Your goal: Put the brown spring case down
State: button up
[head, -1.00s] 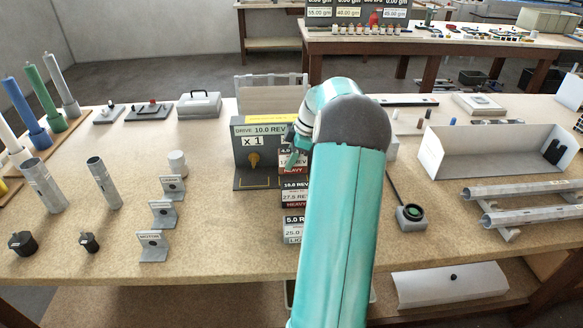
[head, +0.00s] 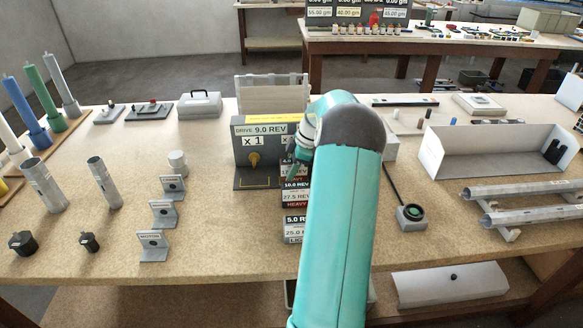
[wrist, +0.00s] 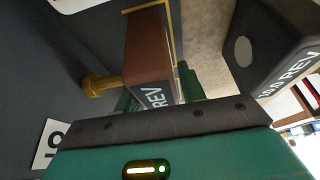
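The brown spring case (wrist: 150,50) shows in the wrist view, with a "REV" label on its near end. My gripper (wrist: 158,92) has a green finger on either side of it and appears shut on it. In the head view my gripper (head: 299,156) is at the right side of the grey drive unit (head: 275,136), and the brown case is hidden by my arm. The drive's display reads 9.0 REV and x 1. Its brass shaft (wrist: 97,85) is close to the case's left side in the wrist view; I cannot tell whether they touch.
A dark case marked 10.0 REV (wrist: 275,50) is close on the right in the wrist view. Labelled cases (head: 296,222) run along the bench in front of my gripper. Small grey brackets (head: 163,213) stand left. A white tray (head: 480,172) is right.

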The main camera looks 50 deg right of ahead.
jog(key=v, duration=1.2)
jog(key=shift+d+r, duration=0.1)
jog(key=shift+r, duration=0.1)
jog(key=w+a+r+m+h, duration=0.1)
jog(key=w+a+r, duration=0.15)
jog(key=a, duration=0.75)
jog(key=w+a+r+m+h, duration=0.1)
jog(key=a+r, duration=0.3)
jog(key=a, duration=0.6)
jog(key=w+a+r+m+h, duration=0.1)
jog(key=w+a+r, duration=0.15)
jog(key=a, duration=0.65)
jog(key=s+a+f+m+t, duration=0.1)
jog(key=s+a+m, duration=0.1)
jog(key=s+a, duration=0.6)
jog(key=s+a+f+m+t, duration=0.1)
jog(key=s+a+m, duration=0.2)
jog(key=s+a, duration=0.5)
jog(key=a, duration=0.6)
jog(key=shift+s+a+f, duration=0.15)
jog(key=shift+s+a, duration=0.15)
jog(key=shift+a, duration=0.1)
